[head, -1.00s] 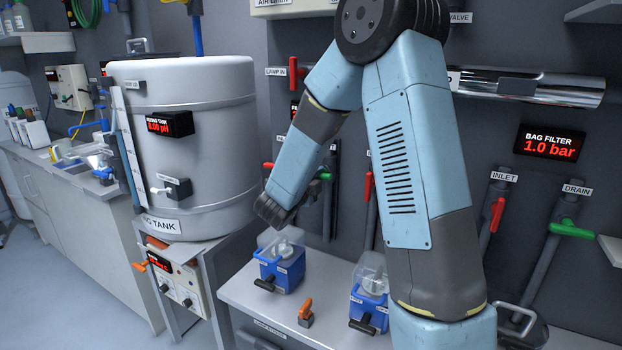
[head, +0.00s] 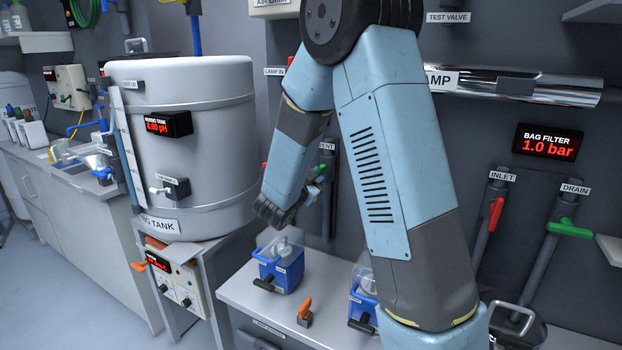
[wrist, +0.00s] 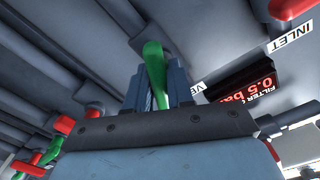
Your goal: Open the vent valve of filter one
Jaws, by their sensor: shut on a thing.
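In the wrist view a green valve handle (wrist: 155,72) stands between the two fingers of my gripper (wrist: 158,88), which is shut on it. A white label starting with "VE" (wrist: 197,90) and a red display reading about 0.5 bar, marked "FILTER" (wrist: 243,87), are to its right. In the head view the green handle (head: 320,171) shows small beside my gripper (head: 309,190), under a partly covered label ending in "ENT" (head: 327,146). My wrist hides most of the fingers there.
Red handles (wrist: 62,125) and another green handle (wrist: 50,152) are at the lower left of the wrist view. A red handle (wrist: 290,8) is near the INLET label (wrist: 291,37). In the head view a grey tank (head: 195,140) stands left of my arm; blue pumps (head: 283,267) stand below.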

